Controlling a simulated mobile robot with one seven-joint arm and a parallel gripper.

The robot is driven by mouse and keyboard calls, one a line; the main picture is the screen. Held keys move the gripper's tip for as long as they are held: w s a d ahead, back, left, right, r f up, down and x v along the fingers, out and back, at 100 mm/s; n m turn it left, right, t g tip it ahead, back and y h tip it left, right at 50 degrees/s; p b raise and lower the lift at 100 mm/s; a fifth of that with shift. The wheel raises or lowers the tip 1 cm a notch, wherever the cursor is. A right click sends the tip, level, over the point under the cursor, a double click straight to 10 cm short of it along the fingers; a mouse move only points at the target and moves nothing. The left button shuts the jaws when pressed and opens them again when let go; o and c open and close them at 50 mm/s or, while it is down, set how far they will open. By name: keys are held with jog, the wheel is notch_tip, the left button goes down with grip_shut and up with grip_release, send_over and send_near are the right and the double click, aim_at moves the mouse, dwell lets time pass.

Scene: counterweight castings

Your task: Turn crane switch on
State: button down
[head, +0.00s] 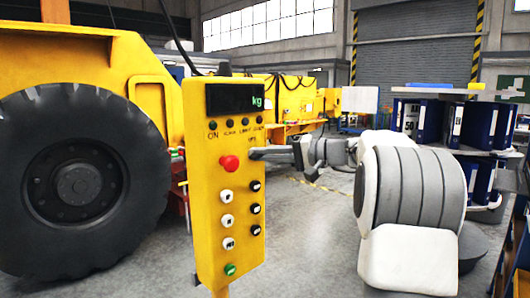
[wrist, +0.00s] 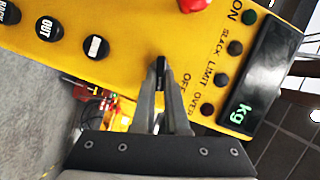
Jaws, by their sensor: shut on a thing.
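The yellow crane control panel (head: 210,185) stands upright in front of me. My gripper (head: 257,154) reaches its face from the right, just right of the red mushroom button (head: 229,163). In the wrist view my gripper (wrist: 161,72) is shut on a small black switch (wrist: 160,68) beside the printed word OFF. The fingers hide most of the switch, so I cannot tell its exact angle. The display (head: 235,98) is dark except for a green "kg"; it also shows in the wrist view (wrist: 262,80). The indicator lamps below it look unlit.
White buttons (head: 228,220), black buttons (head: 256,208) and a green button (head: 230,269) sit lower on the panel. A large-tyred yellow vehicle (head: 75,180) stands at left. Shelves with blue binders (head: 470,125) stand at right. Grey floor is open behind the panel.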

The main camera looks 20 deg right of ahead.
jog(key=shift+a+f+m+t+y, duration=0.15)
jog(key=shift+m+y, duration=0.2)
jog(key=shift+m, duration=0.35)
jog(key=shift+d+f+m+t+y, duration=0.15)
jog(key=shift+m+y, duration=0.2)
jog(key=shift+m, duration=0.35)
jog(key=shift+a+r, duration=0.1)
jog(key=shift+a, duration=0.05)
jog(key=c, duration=0.9)
grip_release()
jog(key=p+v, duration=0.1)
jog(key=v, duration=1.6)
jog(key=shift+s, duration=0.15)
